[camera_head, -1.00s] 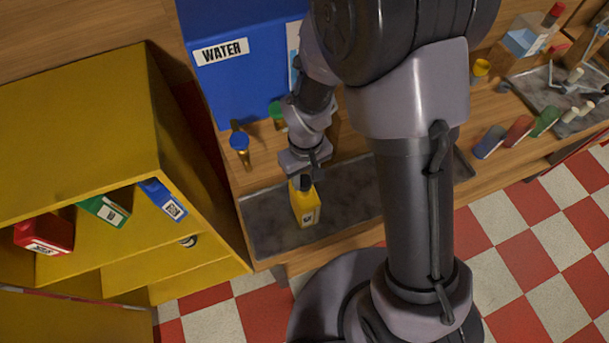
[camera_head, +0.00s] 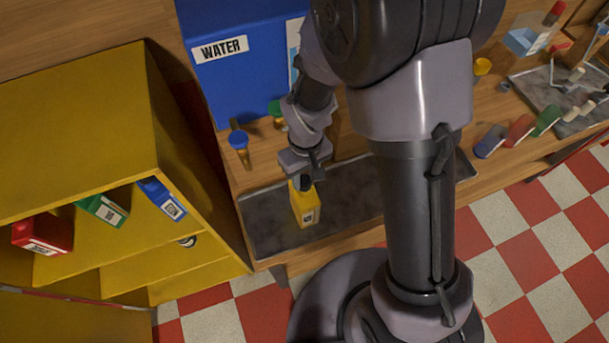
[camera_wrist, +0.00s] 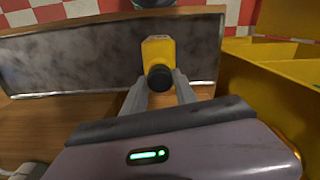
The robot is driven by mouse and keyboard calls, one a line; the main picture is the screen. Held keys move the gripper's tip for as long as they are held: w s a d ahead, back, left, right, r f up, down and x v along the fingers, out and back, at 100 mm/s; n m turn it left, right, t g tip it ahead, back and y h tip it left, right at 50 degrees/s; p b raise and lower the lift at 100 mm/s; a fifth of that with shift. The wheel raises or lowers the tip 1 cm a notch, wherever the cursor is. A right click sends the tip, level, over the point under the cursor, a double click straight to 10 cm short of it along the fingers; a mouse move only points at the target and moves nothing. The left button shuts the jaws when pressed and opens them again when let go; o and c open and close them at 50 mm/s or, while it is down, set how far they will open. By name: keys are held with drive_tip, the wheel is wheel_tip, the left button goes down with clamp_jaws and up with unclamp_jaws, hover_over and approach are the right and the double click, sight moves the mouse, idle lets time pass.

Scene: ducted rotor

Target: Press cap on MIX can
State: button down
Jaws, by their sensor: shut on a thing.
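A yellow can (camera_head: 304,207) with a small label stands on the dark grey tray (camera_head: 265,222) in the head view. A black cap (camera_wrist: 160,78) sits at the top of the yellow can (camera_wrist: 158,49) in the wrist view. My gripper (camera_head: 308,182) is right at the can's top. In the wrist view its two fingers (camera_wrist: 161,88) are on either side of the black cap and shut on it. The label is too small to read. Whether the cap is fully seated on the can is not clear.
A blue WATER container (camera_head: 245,75) stands behind the tray. A blue-topped bottle (camera_head: 239,141) stands close left of my gripper. A yellow shelf (camera_head: 90,140) with red, green and blue cans is at the left. Coloured items lie at the right.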

drive_tip(key=shift+c, duration=2.1)
unclamp_jaws()
wheel_tip(320, 180, up, 7)
drive_tip(key=p, duration=0.5)
clamp_jaws()
drive_tip(key=shift+f, duration=0.15)
